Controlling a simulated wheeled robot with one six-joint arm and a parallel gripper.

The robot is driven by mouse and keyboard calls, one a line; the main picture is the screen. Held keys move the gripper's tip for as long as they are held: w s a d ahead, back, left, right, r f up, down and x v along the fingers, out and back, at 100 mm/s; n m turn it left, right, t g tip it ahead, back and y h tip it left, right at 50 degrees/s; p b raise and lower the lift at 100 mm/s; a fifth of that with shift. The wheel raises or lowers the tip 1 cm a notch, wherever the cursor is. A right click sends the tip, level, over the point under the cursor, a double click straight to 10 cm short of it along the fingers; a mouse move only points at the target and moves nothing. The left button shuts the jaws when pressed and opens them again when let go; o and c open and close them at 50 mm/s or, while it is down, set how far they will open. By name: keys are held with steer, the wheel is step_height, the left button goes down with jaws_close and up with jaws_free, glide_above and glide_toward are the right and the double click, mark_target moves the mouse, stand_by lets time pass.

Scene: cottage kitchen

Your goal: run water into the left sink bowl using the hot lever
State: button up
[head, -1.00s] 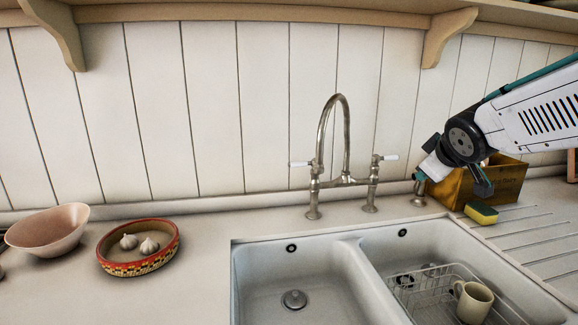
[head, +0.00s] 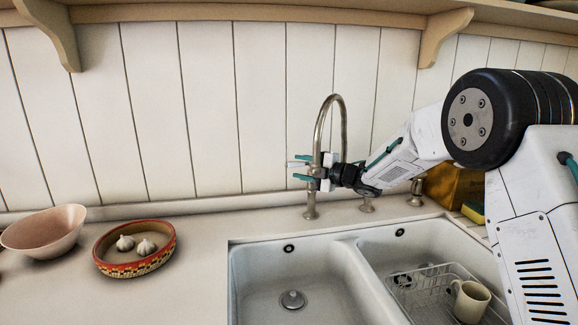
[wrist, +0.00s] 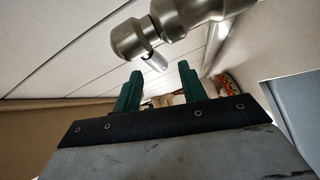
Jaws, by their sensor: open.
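The metal bridge tap (head: 343,112) stands behind the sink, its tall spout arched, and no water shows from it. Its left lever, with a pale handle (head: 292,164), points left. My gripper (head: 300,168) is at this lever, with its teal fingers open above and below the handle in the picture. In the wrist view, the lever (wrist: 155,60) shows just beyond the open fingertips of my gripper (wrist: 160,78); I cannot tell whether they touch. The right lever is hidden behind my arm. The left sink bowl (head: 258,285) is empty, its drain uncovered.
The right bowl (head: 385,248) holds a wire rack (head: 425,285) with a mug (head: 470,300). A patterned dish with garlic (head: 135,265) and a pink bowl (head: 45,232) stand on the left counter. A wooden box (head: 450,185) and sponge (head: 473,211) are at right. A shelf (head: 250,14) runs above.

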mark_target(293, 166)
steer(key=x, duration=0.5)
jaws_close()
steer(key=shift+a, duration=0.1)
